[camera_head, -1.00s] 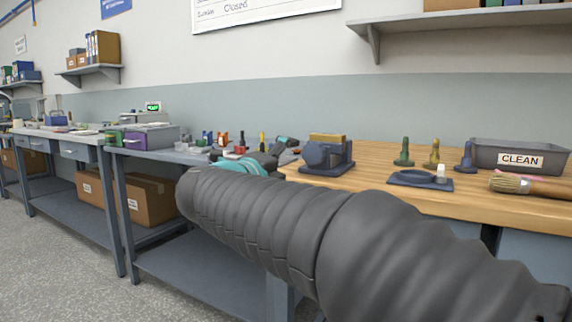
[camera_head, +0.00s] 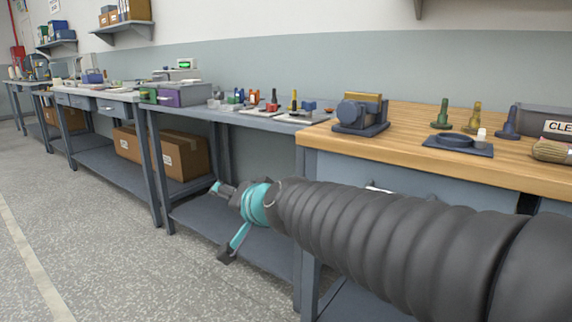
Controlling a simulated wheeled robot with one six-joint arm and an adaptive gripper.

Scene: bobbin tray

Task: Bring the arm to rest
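My arm (camera_head: 400,240) reaches in from the lower right in its dark ribbed sleeve. It stretches leftward, in front of the benches and below the height of their tops. My gripper (camera_head: 221,221), with teal parts, is at the arm's left end. Its two fingers are spread apart, one toward the upper left and one downward. Nothing shows between them. The gripper appears against the lower shelf and floor area of the grey bench.
A wooden-topped bench (camera_head: 330,142) bears a blue-grey vise-like block (camera_head: 360,115), several bobbin-like pieces and a grey bin (camera_head: 545,122). The grey bench (camera_head: 255,122) holds small tools and a purple box (camera_head: 183,95). Cardboard boxes (camera_head: 185,157) sit below. Floor at left is clear.

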